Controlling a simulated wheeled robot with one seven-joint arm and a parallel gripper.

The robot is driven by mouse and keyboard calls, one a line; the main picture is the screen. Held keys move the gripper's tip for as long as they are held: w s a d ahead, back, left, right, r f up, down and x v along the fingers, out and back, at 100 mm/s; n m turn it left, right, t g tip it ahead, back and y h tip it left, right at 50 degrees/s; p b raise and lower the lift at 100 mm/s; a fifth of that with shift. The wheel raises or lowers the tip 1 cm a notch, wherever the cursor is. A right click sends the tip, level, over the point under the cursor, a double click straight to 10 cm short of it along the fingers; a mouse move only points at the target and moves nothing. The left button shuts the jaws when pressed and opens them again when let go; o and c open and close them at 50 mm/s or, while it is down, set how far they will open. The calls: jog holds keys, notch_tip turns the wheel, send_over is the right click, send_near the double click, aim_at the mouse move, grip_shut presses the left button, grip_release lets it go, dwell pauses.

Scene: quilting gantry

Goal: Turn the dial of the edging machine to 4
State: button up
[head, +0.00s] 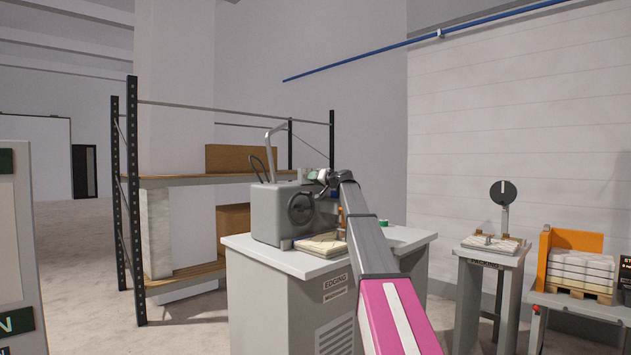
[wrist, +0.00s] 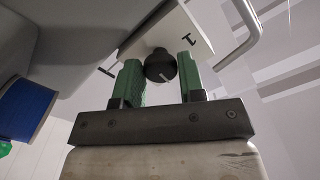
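The grey edging machine (head: 285,212) stands on a cabinet marked EDGING. My gripper (wrist: 160,75) has green fingers either side of the knob, with slim gaps that look open. In the head view my gripper (head: 316,175) is at the machine's upper right, partly hidden by my arm.
A folded cloth (head: 320,244) and small spools lie on the cabinet top (head: 265,252). A metal handle (head: 275,145) rises from the machine. A blue cylinder (wrist: 25,108) is left in the wrist view.

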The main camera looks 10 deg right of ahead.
jog(key=o, duration=0.3)
jog(key=shift+o, duration=0.2)
jog(key=shift+s+d, duration=0.1)
jog(key=v, duration=1)
jog(key=shift+s+d, duration=0.2)
jog(key=shift+s, duration=0.05)
